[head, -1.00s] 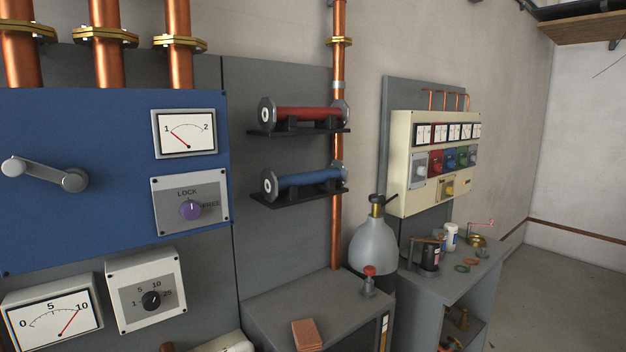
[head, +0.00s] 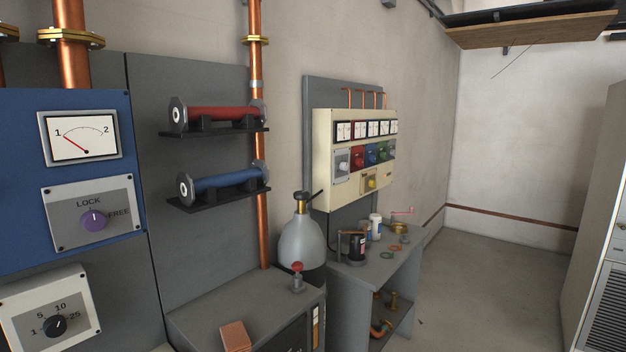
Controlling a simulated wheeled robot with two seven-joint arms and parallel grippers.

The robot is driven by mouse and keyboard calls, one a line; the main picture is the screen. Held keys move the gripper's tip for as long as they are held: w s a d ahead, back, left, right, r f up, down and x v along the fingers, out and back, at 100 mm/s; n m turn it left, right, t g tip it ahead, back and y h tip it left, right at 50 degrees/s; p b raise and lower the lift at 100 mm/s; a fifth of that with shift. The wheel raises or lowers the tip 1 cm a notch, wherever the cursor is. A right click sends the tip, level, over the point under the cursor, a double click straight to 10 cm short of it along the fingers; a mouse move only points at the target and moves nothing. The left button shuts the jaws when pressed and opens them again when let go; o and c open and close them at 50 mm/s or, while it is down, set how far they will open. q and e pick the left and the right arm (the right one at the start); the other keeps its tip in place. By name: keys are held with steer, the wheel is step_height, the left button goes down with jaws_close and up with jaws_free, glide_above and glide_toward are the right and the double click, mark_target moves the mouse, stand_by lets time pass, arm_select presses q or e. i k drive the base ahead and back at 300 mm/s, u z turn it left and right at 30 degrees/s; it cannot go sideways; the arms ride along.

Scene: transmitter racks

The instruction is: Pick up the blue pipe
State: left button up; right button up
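The blue pipe (head: 228,180) lies on a black wall shelf (head: 222,197), with a grey flanged collar at each end. It rests nearly level on dark supports. A red pipe (head: 222,113) of the same shape lies on a matching shelf (head: 214,132) directly above it. A vertical copper pipe (head: 262,226) runs just beside the right ends of both shelves. Neither of my grippers shows in the head view.
A grey cabinet (head: 190,318) stands below the shelves, with a brown block (head: 236,336) and a red-knobbed valve (head: 297,279) on top. A grey gas bottle (head: 301,243) and a cluttered workbench (head: 385,262) stand to the right. Open floor (head: 470,290) lies farther right.

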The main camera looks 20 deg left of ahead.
mark_target(186, 189)
steer(key=z, duration=0.65)
steer(key=i, duration=3.35)
steer(key=u, duration=2.95)
